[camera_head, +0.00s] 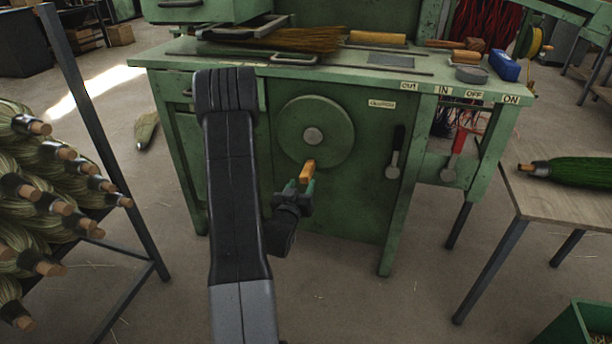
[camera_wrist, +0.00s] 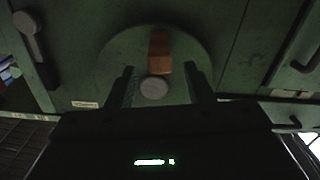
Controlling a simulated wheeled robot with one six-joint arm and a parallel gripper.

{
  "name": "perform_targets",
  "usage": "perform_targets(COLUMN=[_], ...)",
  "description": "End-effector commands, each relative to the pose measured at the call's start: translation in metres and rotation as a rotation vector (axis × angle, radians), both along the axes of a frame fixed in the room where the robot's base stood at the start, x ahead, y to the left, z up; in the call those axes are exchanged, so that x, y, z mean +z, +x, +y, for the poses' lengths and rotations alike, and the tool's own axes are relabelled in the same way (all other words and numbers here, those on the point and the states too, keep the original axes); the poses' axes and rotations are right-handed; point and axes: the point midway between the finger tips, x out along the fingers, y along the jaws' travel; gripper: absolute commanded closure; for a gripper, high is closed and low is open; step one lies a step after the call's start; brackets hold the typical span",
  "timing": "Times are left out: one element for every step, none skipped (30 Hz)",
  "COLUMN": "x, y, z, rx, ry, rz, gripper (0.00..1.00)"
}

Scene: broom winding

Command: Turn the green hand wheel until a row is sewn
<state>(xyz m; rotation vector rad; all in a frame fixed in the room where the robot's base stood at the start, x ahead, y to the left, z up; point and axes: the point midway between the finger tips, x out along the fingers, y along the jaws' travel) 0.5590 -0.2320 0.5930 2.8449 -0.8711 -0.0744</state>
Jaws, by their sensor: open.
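The green hand wheel (camera_head: 330,115) is a disc on the front of the green machine, with a round grey hub (camera_head: 313,136). Its wooden handle (camera_head: 307,170) sits at the wheel's lower edge. My gripper (camera_head: 299,184) is at the handle, its two fingers apart. In the wrist view the wheel (camera_wrist: 118,62) fills the upper middle, and the handle (camera_wrist: 160,52) shows between the lines of my open fingers (camera_wrist: 161,88). I cannot tell whether a finger touches the handle. A broom head of straw (camera_head: 295,39) lies on the machine's top.
A rack of brooms (camera_head: 50,200) stands at left. A green crate (camera_head: 572,330) is at bottom right.

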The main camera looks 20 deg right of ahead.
Motion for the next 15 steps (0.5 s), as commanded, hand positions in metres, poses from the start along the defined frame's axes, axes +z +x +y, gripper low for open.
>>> perform_targets(x=[0.0, -0.001, -0.001, -0.001, 0.0, 0.0, -0.001, -0.001, -0.001, -0.001, 0.0, 0.0, 0.0, 0.0, 0.0], y=[0.009, 0.014, 0.02, 0.025, 0.029, 0.034, 0.037, 0.04, 0.043, 0.046, 0.048, 0.049, 0.05, 0.051, 0.052], z=[-0.007, -0.011, -0.015, -0.018, -0.02, -0.023, -0.026, -0.028, -0.03, -0.031, -0.033, -0.034, -0.034, -0.035, -0.035], rx=[-0.002, -0.003, -0.002, -0.002, -0.002, -0.001, -0.001, -0.002, -0.002, -0.001, -0.001, -0.001, -0.001, -0.001, 0.0], ry=[-0.001, -0.001, -0.002, -0.001, -0.001, -0.001, -0.001, -0.001, -0.001, -0.001, -0.001, -0.002, -0.002, -0.002, -0.001], rz=[-0.003, -0.003, -0.003, -0.002, -0.002, -0.001, -0.001, -0.001, 0.0, 0.0, 0.0, 0.001, 0.001, 0.001, 0.002], gripper=[0.53, 0.53, 0.53, 0.53, 0.53, 0.53, 0.53, 0.53, 0.53, 0.53, 0.53, 0.53, 0.53, 0.53, 0.53])
